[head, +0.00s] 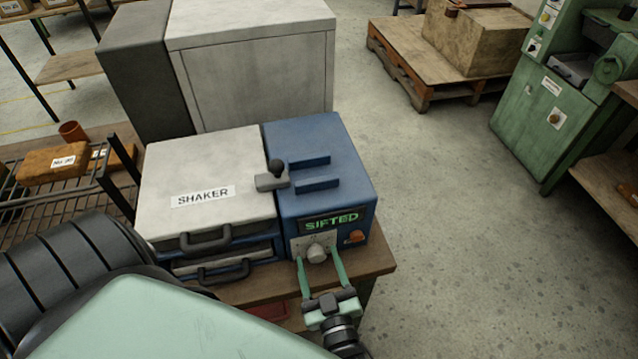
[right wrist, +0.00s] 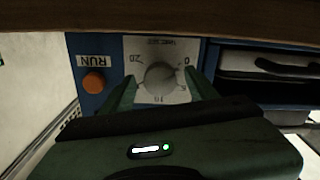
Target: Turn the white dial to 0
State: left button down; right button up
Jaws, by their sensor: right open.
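The white dial (head: 317,253) is a round knob on a pale plate on the front of the blue shaker unit (head: 345,185). It also shows in the right wrist view (right wrist: 160,77), upside down, with printed numbers around it; its pointer is too blurred to read. My right gripper (head: 318,260) is open in front of the panel, its two green fingers reaching toward the dial, one on each side. I cannot tell whether they touch it. My left gripper is not in view.
An orange button (head: 355,237), marked RUN in the wrist view (right wrist: 94,83), is beside the dial. A display (head: 332,222) above reads SIFTED. The white shaker lid (head: 205,180) with handles is left of the blue unit. Both stand on a wooden table (head: 378,262). Open floor lies right.

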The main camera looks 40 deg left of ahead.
jog(key=v, duration=0.7)
jog(key=shift+s+d+b, duration=0.25)
jog(key=shift+d+b, duration=0.05)
jog(key=shift+b, duration=0.15)
